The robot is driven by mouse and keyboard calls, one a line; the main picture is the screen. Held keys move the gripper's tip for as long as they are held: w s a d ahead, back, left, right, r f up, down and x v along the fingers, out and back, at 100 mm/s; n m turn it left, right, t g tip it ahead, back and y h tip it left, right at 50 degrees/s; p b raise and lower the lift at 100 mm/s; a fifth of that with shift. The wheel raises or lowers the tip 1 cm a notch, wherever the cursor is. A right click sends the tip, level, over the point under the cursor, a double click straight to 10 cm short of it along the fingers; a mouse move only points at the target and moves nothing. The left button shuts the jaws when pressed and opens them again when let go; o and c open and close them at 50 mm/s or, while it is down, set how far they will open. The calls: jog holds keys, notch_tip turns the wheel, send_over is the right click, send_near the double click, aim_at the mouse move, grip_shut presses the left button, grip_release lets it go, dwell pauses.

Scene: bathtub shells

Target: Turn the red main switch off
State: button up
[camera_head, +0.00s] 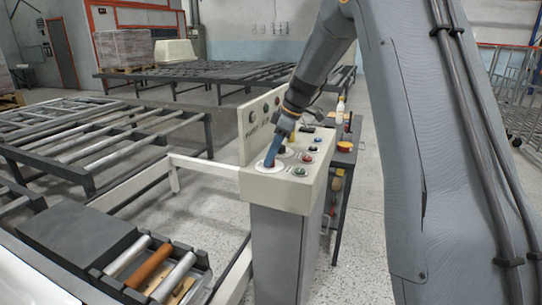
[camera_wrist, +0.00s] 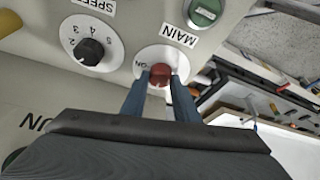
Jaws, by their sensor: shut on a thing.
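The red main switch (camera_wrist: 160,74) is a round knob on a white dial plate (camera_wrist: 178,57). The label MAIN is beside it, and the letters ON show at the plate's edge. In the wrist view the two blue fingers of my gripper (camera_wrist: 160,84) stand on either side of the knob, shut on it. In the head view my gripper (camera_head: 272,160) reaches down to the white plate on the control box (camera_head: 300,190). The red knob shows there only as a small bit at the fingertips. The rest of the plate's markings are hidden.
A black speed dial (camera_wrist: 90,51) and a green button (camera_wrist: 204,12) are close to the knob. More buttons (camera_head: 307,158) sit along the box top. A roller conveyor (camera_head: 150,268) stands at the left, and a dark bench (camera_head: 345,160) stands behind the box.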

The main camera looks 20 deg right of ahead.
jog(key=o, duration=1.1)
jog(key=shift+c, duration=0.2)
jog(key=b+v, duration=0.1)
jog(key=v, duration=0.6)
jog(key=shift+d+r, duration=0.15)
jog(key=shift+r, duration=0.2)
jog(key=shift+s, duration=0.1)
jog(key=s+a+f+m+h, duration=0.1)
jog(key=s+f+m, duration=0.2)
jog(key=s, duration=0.4)
jog(key=s+a+f+m+g+h, duration=0.1)
jog(key=s+f+m, duration=0.2)
jog(key=s, duration=0.4)
jog(key=shift+s+a+f+m, duration=0.4)
jog(key=shift+f, duration=0.4)
jog(key=s+f+m, duration=0.2)
jog(key=s, duration=0.4)
jog(key=s+f+m+h, duration=0.1)
jog(key=s+f+m, duration=0.1)
jog(key=s, duration=0.5)
jog(key=s+f+m+h+p, duration=0.1)
jog(key=s+f+m, duration=0.2)
jog(key=s, duration=0.4)
jog(key=shift+a+f+g, duration=0.3)
jog(key=shift+a+f, duration=0.1)
jog(key=shift+c, duration=0.3)
